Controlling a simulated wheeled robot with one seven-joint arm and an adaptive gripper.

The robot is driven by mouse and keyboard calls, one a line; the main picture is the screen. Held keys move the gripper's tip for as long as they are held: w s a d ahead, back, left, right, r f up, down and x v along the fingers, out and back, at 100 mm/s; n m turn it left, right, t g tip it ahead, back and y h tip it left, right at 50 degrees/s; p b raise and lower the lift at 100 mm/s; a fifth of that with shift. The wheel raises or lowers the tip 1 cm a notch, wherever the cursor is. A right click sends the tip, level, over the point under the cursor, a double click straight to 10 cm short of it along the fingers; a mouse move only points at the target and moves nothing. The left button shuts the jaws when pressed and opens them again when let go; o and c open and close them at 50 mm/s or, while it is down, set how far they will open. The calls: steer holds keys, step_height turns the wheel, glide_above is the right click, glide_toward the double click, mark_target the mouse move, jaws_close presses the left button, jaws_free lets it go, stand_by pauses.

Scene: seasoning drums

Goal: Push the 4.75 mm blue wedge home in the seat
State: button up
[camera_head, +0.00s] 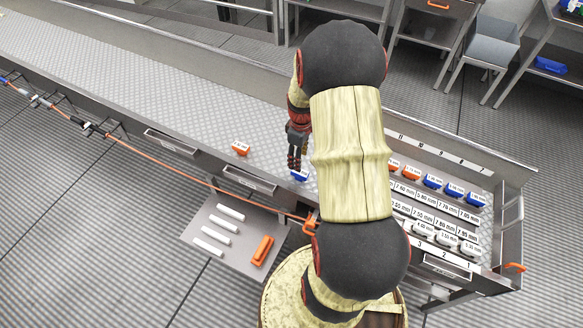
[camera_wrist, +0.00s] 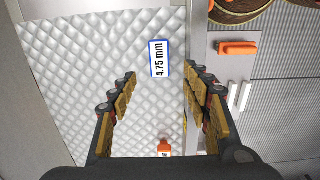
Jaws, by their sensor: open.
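The blue wedge (camera_head: 299,177) is at the near edge of the quilted metal deck, partly hidden behind my gripper (camera_head: 295,162) in the head view. In the wrist view the wedge shows as a white "4.75 mm" label with a blue border (camera_wrist: 159,59), close to the deck's smooth rim. My gripper (camera_wrist: 162,82) is open, and its fingers stand apart to the left and right of the wedge's line in that view, with nothing between them. I cannot make out the seat or how deep the wedge sits.
An orange wedge (camera_head: 241,149) stands on the deck to the left; it also shows in the wrist view (camera_wrist: 164,146). A rack of labelled orange and blue wedges (camera_head: 432,182) is at the right. A lower tray (camera_head: 195,245) holds white bars and an orange piece (camera_head: 262,249).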

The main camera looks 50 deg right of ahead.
steer(key=b, duration=0.1)
glide_above(300, 175)
steer(key=w+d, duration=0.1)
steer(key=d, duration=0.1)
step_height(300, 175, down, 4)
steer(key=shift+a+f, duration=0.1)
steer(key=shift+a, duration=0.05)
steer(key=f, duration=0.1)
steer(key=f+b, duration=0.1)
steer(key=f, duration=0.1)
steer(key=f+b, duration=0.1)
steer(key=f, duration=0.1)
steer(key=shift+w+a, duration=0.1)
steer(key=shift+a, duration=0.15)
steer(key=shift+c, duration=0.9)
jaws_close()
steer(key=shift+r, duration=0.1)
